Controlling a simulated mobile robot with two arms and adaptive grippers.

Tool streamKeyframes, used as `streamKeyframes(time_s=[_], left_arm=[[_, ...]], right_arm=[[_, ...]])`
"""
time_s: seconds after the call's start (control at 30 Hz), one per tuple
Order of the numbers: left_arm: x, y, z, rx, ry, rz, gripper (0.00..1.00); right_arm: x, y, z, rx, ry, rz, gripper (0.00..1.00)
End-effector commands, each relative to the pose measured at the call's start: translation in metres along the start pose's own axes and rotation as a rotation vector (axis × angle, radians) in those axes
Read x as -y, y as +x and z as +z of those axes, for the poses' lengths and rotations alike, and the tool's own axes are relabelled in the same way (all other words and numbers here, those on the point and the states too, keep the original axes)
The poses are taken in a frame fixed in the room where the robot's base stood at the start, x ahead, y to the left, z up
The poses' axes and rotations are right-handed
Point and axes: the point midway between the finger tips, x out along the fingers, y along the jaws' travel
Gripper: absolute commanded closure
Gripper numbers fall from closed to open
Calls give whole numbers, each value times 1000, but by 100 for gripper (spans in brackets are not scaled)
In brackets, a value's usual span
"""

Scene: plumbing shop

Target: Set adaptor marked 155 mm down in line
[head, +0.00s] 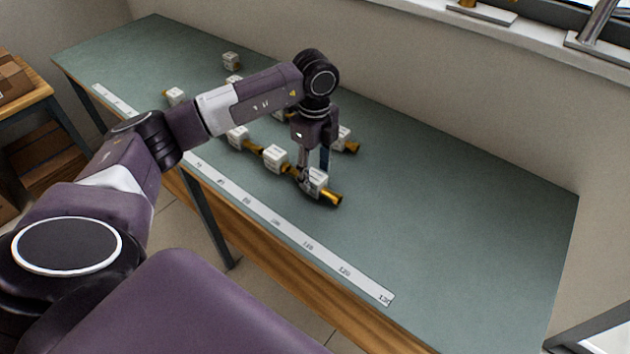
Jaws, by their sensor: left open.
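My left gripper (314,168) reaches down at the near end of a row of brass adaptors with white label blocks. It is open, with its fingers at the end adaptor (333,198), which rests on the green bench top. In the same row, up to the left, are a second adaptor (274,157) and a third (238,137). I cannot read the labels, so I cannot tell which is marked 155 mm. Whether the fingers touch the end adaptor is unclear. My right gripper is not in view.
Behind the row another adaptor (345,139) lies partly hidden by my left gripper. More labelled pieces stand farther back, such as one at the far side (231,61). A white ruler strip (276,222) runs along the bench's front edge. The bench's right part (470,220) is clear.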

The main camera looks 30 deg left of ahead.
Motion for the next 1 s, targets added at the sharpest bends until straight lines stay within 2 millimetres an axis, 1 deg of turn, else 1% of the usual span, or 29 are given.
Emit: streamKeyframes(time_s=[0.03, 0.2, 0.3, 0.4, 0.57, 1.0], left_arm=[[2, -11, 0, 1, 0, -7, 53], [1, -47, 0, 0, 1, -5, 53], [1, -63, 0, 1, 1, -3, 53], [0, -74, 0, 0, 0, -1, 53], [0, -81, 0, 0, 0, -1, 53], [0, -81, 0, 0, 0, 0, 53]], right_arm=[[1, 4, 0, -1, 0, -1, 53], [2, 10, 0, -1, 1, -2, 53], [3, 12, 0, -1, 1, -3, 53], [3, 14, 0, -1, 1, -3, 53], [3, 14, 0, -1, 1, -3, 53], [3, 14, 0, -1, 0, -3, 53]])
